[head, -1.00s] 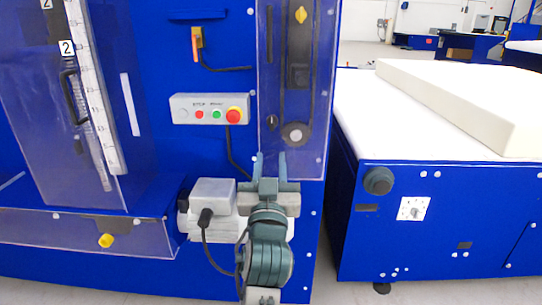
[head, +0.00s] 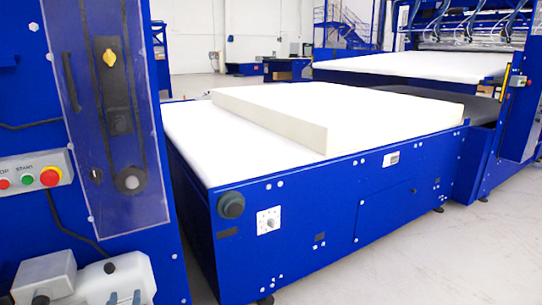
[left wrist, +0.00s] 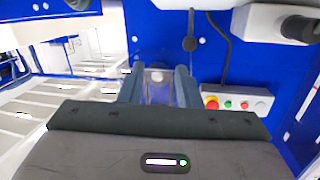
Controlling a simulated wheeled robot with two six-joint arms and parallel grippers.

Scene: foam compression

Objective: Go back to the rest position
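My left gripper shows in the left wrist view (left wrist: 158,82). Its two grey fingers stand apart with nothing between them, in front of the blue machine and its clear cover. My right gripper is in no view. A white foam block (head: 270,118) lies on the white top of a blue conveyor table (head: 340,205) in the head view.
A control panel (head: 36,172) with red and green buttons is on the blue machine at the left; it also shows in the wrist view (left wrist: 238,103). Pale floor (head: 440,270) is clear at right front. Another blue machine (head: 500,150) stands at the far right.

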